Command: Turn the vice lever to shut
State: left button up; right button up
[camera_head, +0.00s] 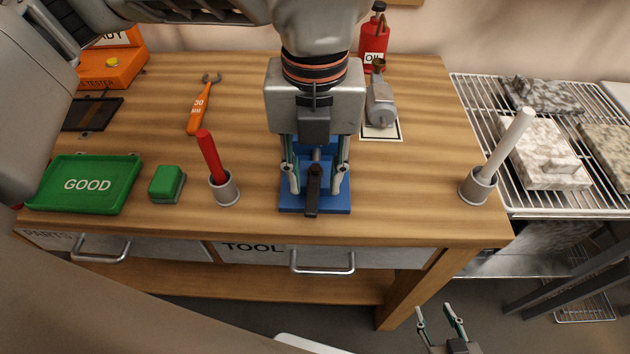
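The blue vice (333,202) stands on the wooden workbench near the front middle. Its dark lever (313,190) points down toward the front edge of the bench. My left gripper (315,178) is above the vice with its fingers spread, one on each side of the lever. I see a gap between the lever and each finger, so it does not look gripped. The gripper's body hides much of the vice's upper part. My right gripper (440,315) is at the bottom right, below bench height, open and empty.
A red rod in a metal cup (224,190) stands left of the vice, by a green block (166,183) and green GOOD tray (88,184). A white rod in a cup (478,188) stands right. A grey tool (380,105) and red oil bottle (374,40) are behind.

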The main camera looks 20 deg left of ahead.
aim_at(315, 195)
pick_arm(q)
notch_tip(315, 195, up, 9)
jog(key=shift+r, duration=0.2)
dwell(0.6)
